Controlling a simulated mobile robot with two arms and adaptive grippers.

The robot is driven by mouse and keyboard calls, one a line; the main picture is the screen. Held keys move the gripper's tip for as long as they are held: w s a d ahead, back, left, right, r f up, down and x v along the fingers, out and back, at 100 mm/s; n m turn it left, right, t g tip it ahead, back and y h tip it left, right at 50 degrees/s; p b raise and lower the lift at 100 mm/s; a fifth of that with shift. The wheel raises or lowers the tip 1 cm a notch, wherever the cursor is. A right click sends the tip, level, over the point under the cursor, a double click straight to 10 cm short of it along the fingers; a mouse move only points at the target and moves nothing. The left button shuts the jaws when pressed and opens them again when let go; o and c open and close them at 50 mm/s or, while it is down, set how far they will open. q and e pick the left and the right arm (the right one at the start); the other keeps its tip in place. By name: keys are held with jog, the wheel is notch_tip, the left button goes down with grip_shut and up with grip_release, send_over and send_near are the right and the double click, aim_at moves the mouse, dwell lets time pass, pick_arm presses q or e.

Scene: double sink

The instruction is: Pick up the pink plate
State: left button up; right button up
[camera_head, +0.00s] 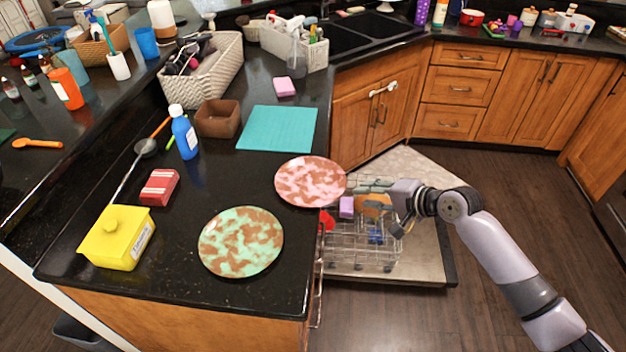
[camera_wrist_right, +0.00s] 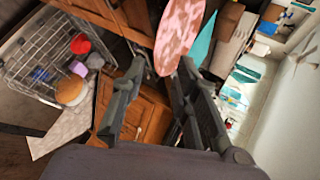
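The pink plate (camera_head: 310,181), blotched with brown, lies at the right edge of the dark counter and seems to overhang it slightly. In the right wrist view the pink plate (camera_wrist_right: 181,32) shows nearly edge-on, beyond the fingertips. My right gripper (camera_head: 388,207) is to the right of the plate, over the open dishwasher rack, apart from the plate. In the wrist view my right gripper (camera_wrist_right: 161,70) has its fingers spread with nothing between them. My left gripper is not in view.
A green-and-brown plate (camera_head: 241,242) lies in front and a teal board (camera_head: 278,128) behind. A yellow box (camera_head: 117,237), red sponge pack (camera_head: 160,187), blue bottle (camera_head: 184,132) and brown box (camera_head: 217,118) stand to the left. The dishwasher rack (camera_head: 358,252) holds several items.

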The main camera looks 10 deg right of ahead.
jog(key=p+x, duration=0.1)
jog(key=x, duration=0.8)
jog(key=shift+w+f+p, duration=0.15)
jog(key=shift+f+p, duration=0.2)
jog(key=shift+c, duration=0.6)
grip_shut()
